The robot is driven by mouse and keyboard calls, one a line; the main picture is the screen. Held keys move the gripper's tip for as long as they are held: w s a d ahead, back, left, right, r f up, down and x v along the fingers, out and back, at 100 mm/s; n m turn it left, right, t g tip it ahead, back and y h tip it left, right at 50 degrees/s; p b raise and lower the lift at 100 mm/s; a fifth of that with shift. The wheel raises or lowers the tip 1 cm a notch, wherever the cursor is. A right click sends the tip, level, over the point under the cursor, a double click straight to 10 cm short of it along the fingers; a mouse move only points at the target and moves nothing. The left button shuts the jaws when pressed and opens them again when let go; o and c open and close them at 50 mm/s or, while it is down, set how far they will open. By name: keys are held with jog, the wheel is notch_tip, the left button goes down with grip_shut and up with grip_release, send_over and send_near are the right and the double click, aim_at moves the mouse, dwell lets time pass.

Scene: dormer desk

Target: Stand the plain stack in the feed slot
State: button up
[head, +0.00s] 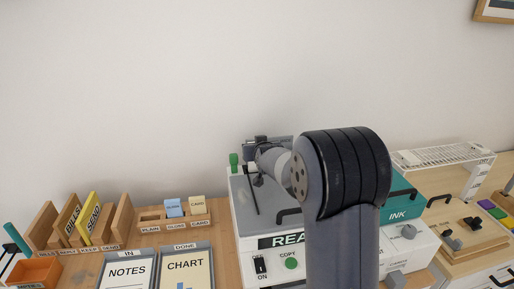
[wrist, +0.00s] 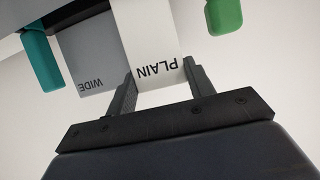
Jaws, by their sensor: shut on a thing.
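The plain stack (wrist: 150,42) is a white block marked PLAIN, held between the two dark fingers of my gripper (wrist: 158,78) in the wrist view. A grey panel marked WIDE (wrist: 88,62) shows beside and partly behind it. In the head view my arm reaches over the white and grey machine (head: 243,225) to its back edge. The gripper and stack are mostly hidden there behind my wrist. I cannot make out the feed slot clearly, nor whether the stack touches it. The front PLAIN place of the wooden paper rack (head: 150,215) looks empty.
A green tab (head: 234,160) stands at the machine's back left and a teal tab (wrist: 42,62) shows in the wrist view. Blue (head: 174,208) and cream (head: 197,205) stacks stand in the rack. NOTES (head: 127,271) and CHART (head: 185,266) trays lie in front. A white wire shelf (head: 440,157) is right.

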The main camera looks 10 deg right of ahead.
jog(key=shift+f+b, duration=1.9)
jog(key=shift+f, duration=0.2)
jog(key=shift+r, duration=0.15)
notch_tip(320, 180, up, 5)
jog(key=p, duration=0.3)
dwell(0.4)
jog(key=shift+f+b, duration=2.45)
jog(key=shift+f, duration=0.15)
dwell(1.0)
jog(key=o, duration=1.1)
jog(key=shift+f, duration=0.1)
jog(key=shift+c, duration=0.2)
jog(key=shift+s, duration=0.1)
